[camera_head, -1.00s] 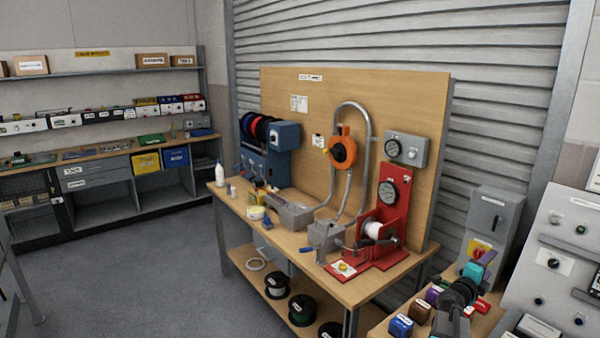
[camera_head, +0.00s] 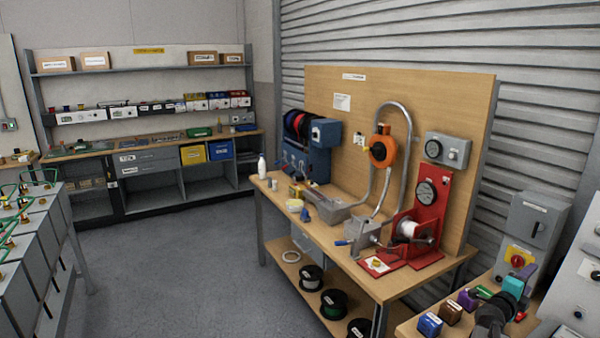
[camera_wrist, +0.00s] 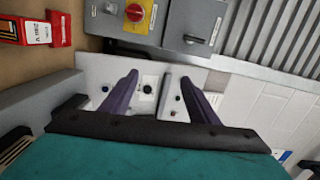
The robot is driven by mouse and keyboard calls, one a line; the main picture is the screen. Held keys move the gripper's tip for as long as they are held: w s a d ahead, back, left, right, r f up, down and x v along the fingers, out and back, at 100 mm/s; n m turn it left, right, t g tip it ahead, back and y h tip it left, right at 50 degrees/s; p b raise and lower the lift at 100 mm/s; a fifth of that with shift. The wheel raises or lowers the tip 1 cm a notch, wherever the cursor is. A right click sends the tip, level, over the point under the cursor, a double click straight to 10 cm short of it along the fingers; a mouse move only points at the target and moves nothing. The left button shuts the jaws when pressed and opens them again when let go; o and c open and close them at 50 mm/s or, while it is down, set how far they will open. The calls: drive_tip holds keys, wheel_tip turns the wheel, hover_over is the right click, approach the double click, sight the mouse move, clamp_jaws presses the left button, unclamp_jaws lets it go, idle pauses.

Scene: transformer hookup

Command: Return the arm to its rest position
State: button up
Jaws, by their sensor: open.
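My gripper (camera_head: 529,272) is at the lower right of the head view, in front of the grey switch box and above the small coloured blocks. It has a teal body and purple fingers. In the wrist view my gripper (camera_wrist: 158,84) shows its two purple fingers spread apart with nothing between them. Behind the fingers is a light panel (camera_wrist: 150,105) with small knobs. My dark arm links run down to the bottom edge of the head view.
A grey switch box (camera_head: 530,225) with a red knob stands close to my gripper; it also shows in the wrist view (camera_wrist: 192,32). Coloured blocks (camera_head: 430,323) sit beside the arm. A wooden workbench (camera_head: 375,283) fills the middle. Floor at left centre is clear.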

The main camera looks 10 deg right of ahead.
drive_tip(key=w+a+f+n+t+y, duration=0.3)
drive_tip(key=w+a+f+n+y, duration=0.35)
drive_tip(key=a, duration=0.65)
drive_tip(key=w+a+f+n+t+y, duration=0.35)
drive_tip(key=w+a+n, duration=0.35)
drive_tip(key=w+a, duration=0.55)
drive_tip(key=s+a+f+n+g+y, duration=0.15)
drive_tip(key=a+f+n+y, duration=0.35)
drive_tip(key=a, duration=0.8)
drive_tip(key=a+f+n+g+y, duration=0.25)
drive_tip(key=a+f+n, duration=0.35)
drive_tip(key=a, duration=0.7)
drive_tip(key=s+a+f+n+g, duration=0.3)
drive_tip(key=s+a+f+g, duration=0.2)
drive_tip(key=s+a, duration=0.3)
drive_tip(key=s+a+f+n+g, duration=0.4)
drive_tip(key=s+a+f, duration=0.15)
drive_tip(key=s, duration=0.35)
drive_tip(key=s+f+g+b, duration=0.5)
drive_tip(key=s+f+b, duration=0.5)
drive_tip(key=s+f, duration=1.6)
drive_tip(key=shift+f+g+h, duration=0.35)
drive_tip(key=shift+f+h, duration=0.1)
drive_tip(key=shift+f, duration=0.2)
